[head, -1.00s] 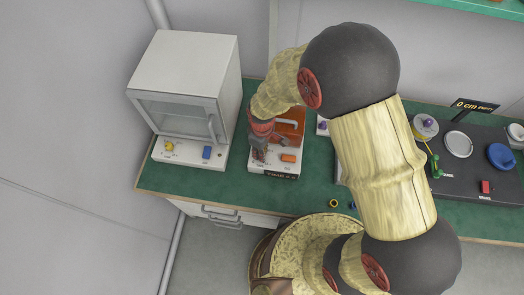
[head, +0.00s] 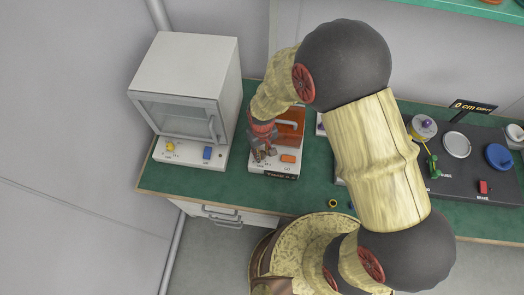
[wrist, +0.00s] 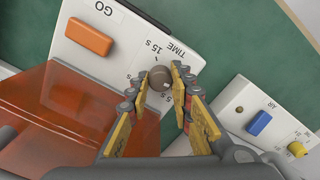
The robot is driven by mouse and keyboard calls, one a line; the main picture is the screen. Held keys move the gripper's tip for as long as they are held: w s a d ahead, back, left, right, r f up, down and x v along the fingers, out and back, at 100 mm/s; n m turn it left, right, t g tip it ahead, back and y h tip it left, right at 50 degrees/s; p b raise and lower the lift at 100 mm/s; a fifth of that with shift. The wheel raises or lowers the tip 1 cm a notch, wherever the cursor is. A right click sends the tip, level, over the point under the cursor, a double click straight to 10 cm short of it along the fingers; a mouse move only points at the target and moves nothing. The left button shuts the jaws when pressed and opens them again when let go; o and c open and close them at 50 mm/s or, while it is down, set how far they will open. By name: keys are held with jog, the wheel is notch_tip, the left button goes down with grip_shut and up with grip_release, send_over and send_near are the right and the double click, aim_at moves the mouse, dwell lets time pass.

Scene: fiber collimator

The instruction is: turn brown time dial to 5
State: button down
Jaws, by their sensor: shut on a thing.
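The brown time dial (wrist: 159,78) is a small round knob on the white panel of the orange-lidded unit. My gripper (wrist: 160,71) is shut on it, with one finger on each side. "TIME" and "15 s" are printed near the dial, upside down in the wrist view; another mark beside it is partly covered by a finger. I cannot tell which mark the dial points to. In the head view my gripper (head: 263,154) is over the front left of the unit's white panel (head: 277,172) and hides the dial. The dark time display (head: 281,176) is too small to read surely.
An orange GO button (wrist: 88,37) is beside the dial. A white oven-like box (head: 187,85) stands left, its panel bearing a blue switch (wrist: 258,123) and a yellow knob (wrist: 297,149). A dark station with a blue dish (head: 500,156) is at right.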

aim_at(262, 154)
jog(key=m, duration=0.5)
jog(key=shift+m+p, duration=0.3)
jog(key=m, duration=0.4)
jog(key=shift+m, duration=0.4)
jog(key=c, duration=1.6)
grip_release()
jog(key=shift+o, duration=0.2)
notch_tip(262, 154, up, 12)
